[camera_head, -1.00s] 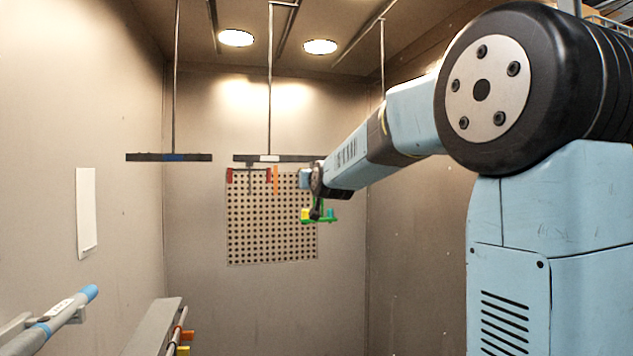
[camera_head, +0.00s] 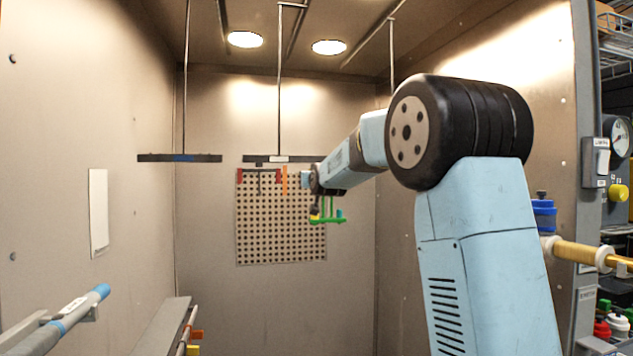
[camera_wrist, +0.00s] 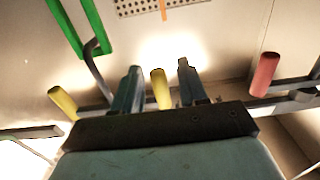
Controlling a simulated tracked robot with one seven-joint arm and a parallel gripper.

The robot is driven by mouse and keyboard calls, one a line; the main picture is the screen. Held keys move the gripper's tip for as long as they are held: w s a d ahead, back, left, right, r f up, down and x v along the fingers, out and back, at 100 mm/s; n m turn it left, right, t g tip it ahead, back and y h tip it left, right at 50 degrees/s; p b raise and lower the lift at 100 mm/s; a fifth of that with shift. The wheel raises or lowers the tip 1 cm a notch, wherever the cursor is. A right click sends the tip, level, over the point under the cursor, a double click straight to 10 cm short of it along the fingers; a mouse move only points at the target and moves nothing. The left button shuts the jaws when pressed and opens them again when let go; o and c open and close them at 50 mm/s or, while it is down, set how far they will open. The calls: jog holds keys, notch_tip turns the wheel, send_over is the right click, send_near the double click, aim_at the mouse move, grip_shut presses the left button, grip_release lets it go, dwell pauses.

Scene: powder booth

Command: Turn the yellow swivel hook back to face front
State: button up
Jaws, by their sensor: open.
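My gripper (camera_wrist: 160,75) is open, with its two fingers apart. A yellow peg-like piece (camera_wrist: 160,90) stands between the fingers; I cannot tell whether either finger touches it. A second yellow piece (camera_wrist: 63,102) is to the left, angled on a dark bar. I cannot tell for sure which yellow piece is the swivel hook. A green frame (camera_wrist: 103,28) hangs by a grey hook at upper left. In the head view, the green frame (camera_head: 328,221) shows below my wrist with a bit of yellow (camera_head: 314,215) beside it; the fingers are too small to tell there.
A red piece (camera_wrist: 263,73) sits on the bar to the right. In the head view, a perforated panel (camera_head: 275,235) is on the back wall. Another hanging bar (camera_head: 180,158) is at left. A rail with a blue end (camera_head: 101,292) is at lower left.

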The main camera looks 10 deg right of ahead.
jog(key=shift+c, duration=0.3)
jog(key=c, duration=0.5)
jog(key=shift+o, duration=0.2)
